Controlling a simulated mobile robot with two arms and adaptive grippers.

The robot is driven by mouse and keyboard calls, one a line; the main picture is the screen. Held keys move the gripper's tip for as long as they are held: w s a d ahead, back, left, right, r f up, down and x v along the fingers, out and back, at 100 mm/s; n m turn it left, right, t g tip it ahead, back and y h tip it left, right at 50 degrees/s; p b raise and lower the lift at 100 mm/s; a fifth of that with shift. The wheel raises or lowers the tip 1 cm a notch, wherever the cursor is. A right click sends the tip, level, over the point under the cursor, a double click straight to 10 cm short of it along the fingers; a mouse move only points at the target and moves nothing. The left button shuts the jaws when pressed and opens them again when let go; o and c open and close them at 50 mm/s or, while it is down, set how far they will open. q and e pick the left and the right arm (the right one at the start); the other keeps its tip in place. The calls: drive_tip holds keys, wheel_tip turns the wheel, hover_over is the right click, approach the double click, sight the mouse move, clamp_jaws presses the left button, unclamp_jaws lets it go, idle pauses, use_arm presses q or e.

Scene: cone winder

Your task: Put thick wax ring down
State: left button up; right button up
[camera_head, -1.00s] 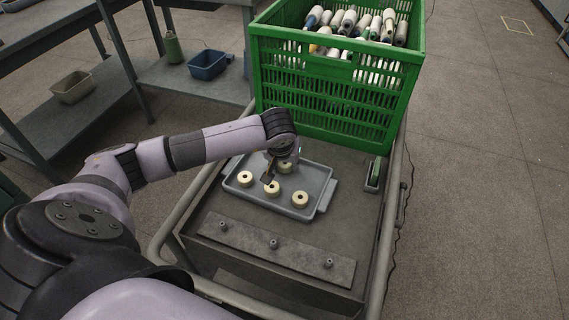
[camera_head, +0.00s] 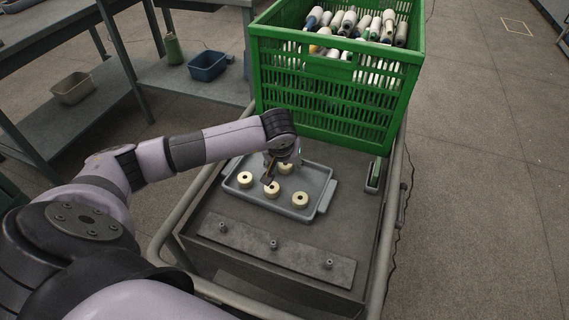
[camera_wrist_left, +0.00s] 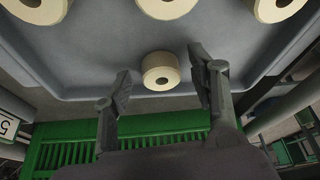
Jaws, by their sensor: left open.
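Several cream wax rings with dark center holes lie on a grey tray (camera_head: 318,177). A far ring (camera_head: 285,168) sits on the crate side of the tray, and it shows in the left wrist view (camera_wrist_left: 160,70) between my fingertips, with a gap on either side. A left ring (camera_head: 245,179), a middle ring (camera_head: 272,189) and a right ring (camera_head: 300,200) form a row nearer me. My left gripper (camera_head: 281,170) is open over the tray, and both its fingers show apart in the wrist view (camera_wrist_left: 160,80). Nothing is held in it. My right gripper is not in view.
A green crate (camera_head: 330,95) full of yarn cones stands right behind the tray on the cart. A metal plate (camera_head: 272,246) with upright pegs lies in front. A cart rail (camera_head: 389,245) runs along the right. A bench with bins stands at left.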

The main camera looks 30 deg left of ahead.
use_arm(q)
drive_tip(key=shift+r, duration=0.1)
drive_tip(key=p+v, duration=0.2)
drive_tip(key=v, duration=1)
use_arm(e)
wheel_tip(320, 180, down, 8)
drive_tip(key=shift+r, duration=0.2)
